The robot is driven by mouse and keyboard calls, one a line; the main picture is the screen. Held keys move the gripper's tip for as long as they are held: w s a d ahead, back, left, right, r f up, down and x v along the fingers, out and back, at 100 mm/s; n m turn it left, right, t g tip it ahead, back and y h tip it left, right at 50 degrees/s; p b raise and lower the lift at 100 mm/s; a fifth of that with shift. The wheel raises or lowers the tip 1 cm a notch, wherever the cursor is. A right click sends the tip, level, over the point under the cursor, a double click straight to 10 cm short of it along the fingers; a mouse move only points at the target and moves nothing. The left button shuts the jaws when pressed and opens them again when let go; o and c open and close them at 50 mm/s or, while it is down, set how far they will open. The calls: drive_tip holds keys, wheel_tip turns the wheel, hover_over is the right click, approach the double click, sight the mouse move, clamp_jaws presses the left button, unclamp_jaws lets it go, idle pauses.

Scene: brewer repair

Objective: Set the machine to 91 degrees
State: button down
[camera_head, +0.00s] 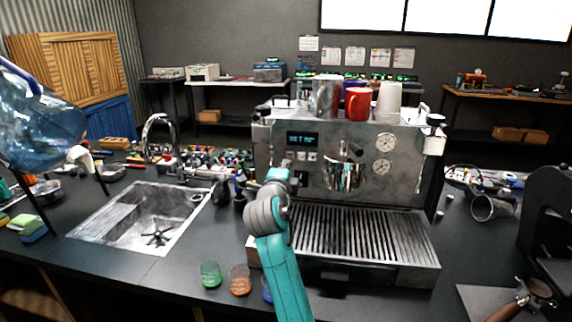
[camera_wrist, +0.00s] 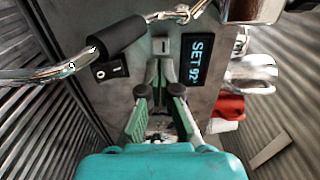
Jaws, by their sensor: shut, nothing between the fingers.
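The espresso machine (camera_head: 350,185) stands on the dark counter. Its display (camera_head: 303,139) is lit; in the wrist view the display (camera_wrist: 195,60) appears turned sideways and reads "SET 92". Two small buttons sit under the display, a left one (camera_head: 299,156) and a right one (camera_head: 313,156). In the wrist view the left button (camera_wrist: 161,46) shows just beyond my fingertips; the right button is hidden behind them. My gripper (camera_wrist: 160,82) is shut and empty, pointing at the panel beside the display. I cannot tell whether it touches the panel.
A black power switch (camera_wrist: 110,70) and a steam wand with black sleeve (camera_wrist: 118,38) are close to my gripper. Cups, including a red mug (camera_head: 357,103), stand on top of the machine. A sink (camera_head: 150,215) is at left; small glasses (camera_head: 240,280) stand in front.

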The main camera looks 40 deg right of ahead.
sight(290, 155)
drive_tip(key=v, duration=0.8)
drive_tip(key=shift+w, duration=0.15)
idle(1.7)
drive_tip(key=shift+w+d+r+m+t+y, duration=0.1)
drive_tip(key=shift+w+d+t+y, duration=0.15)
drive_tip(key=shift+t+y, duration=1.05)
drive_tip(key=shift+w+d+f+m+t+y, duration=0.1)
drive_tip(key=shift+d+t+y, duration=0.4)
drive_tip(key=shift+y, duration=1.45)
drive_tip(key=shift+w+d+r+m+t+y, duration=0.1)
drive_tip(key=shift+w+d+t+y, duration=0.1)
drive_tip(key=shift+t+y, duration=1.15)
drive_tip(key=shift+g+y, duration=0.3)
drive_tip(key=shift+g, duration=0.05)
drive_tip(key=w+d, duration=0.5)
drive_tip(key=d, duration=0.2)
drive_tip(key=shift+w, duration=0.2)
drive_tip(key=shift+w+d, duration=0.1)
drive_tip(key=shift+w+d, duration=0.15)
drive_tip(key=shift+d, duration=0.05)
